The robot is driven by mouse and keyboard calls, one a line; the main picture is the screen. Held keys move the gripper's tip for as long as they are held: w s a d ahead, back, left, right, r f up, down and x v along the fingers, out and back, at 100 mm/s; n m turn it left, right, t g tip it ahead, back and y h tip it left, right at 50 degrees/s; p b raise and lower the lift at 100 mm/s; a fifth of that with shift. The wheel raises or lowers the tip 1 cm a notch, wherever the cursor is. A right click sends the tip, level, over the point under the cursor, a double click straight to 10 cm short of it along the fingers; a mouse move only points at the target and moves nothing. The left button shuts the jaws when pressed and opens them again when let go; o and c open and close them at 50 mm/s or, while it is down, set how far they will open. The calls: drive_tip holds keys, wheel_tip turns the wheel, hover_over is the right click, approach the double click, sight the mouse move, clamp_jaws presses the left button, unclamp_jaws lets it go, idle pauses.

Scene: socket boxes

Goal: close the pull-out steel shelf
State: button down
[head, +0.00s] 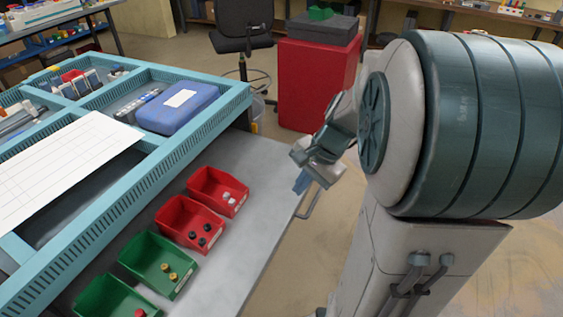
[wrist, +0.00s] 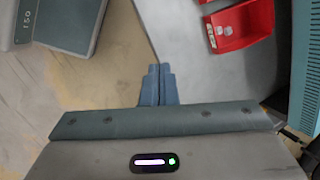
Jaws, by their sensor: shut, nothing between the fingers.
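The pull-out steel shelf (head: 236,245) extends from under the blue-framed workbench, carrying red and green bins. A thin metal handle (head: 314,203) shows at its outer edge. In the wrist view the shelf's grey surface (wrist: 195,60) lies beyond my fingers, with its edge running up left of them. My gripper (head: 301,184) is shut and empty near the far outer corner of the shelf, close to the handle. Its fingers are together in the wrist view (wrist: 158,72). I cannot tell whether they touch the handle or shelf.
Red bins (head: 190,222) and green bins (head: 158,265) holding small parts stand on the shelf. The workbench frame (head: 200,130) is above it, with a blue case (head: 178,108) on top. A red cabinet (head: 310,85) and a chair (head: 243,30) stand behind. Floor beside the shelf is open.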

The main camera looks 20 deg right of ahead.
drive_tip(key=w+d+f+m+t+y+b, duration=0.2)
drive_tip(key=w+d+f+m+b, duration=0.25)
drive_tip(key=d+f+m, duration=0.45)
drive_tip(key=m+t+b, duration=0.3)
drive_tip(key=m, duration=0.3)
approach(302, 199)
drive_tip(key=s+d+r, duration=0.2)
drive_tip(key=s+d, duration=0.2)
drive_tip(key=d, duration=0.1)
drive_tip(key=x, duration=0.3)
drive_tip(key=b+x, duration=0.1)
drive_tip(key=x, duration=0.5)
drive_tip(key=shift+s+a+f, duration=0.2)
drive_tip(key=shift+a, duration=0.1)
drive_tip(key=shift+w+a+r, duration=0.1)
drive_tip(key=shift+w+a, duration=1.3)
drive_tip(key=shift+w, duration=0.1)
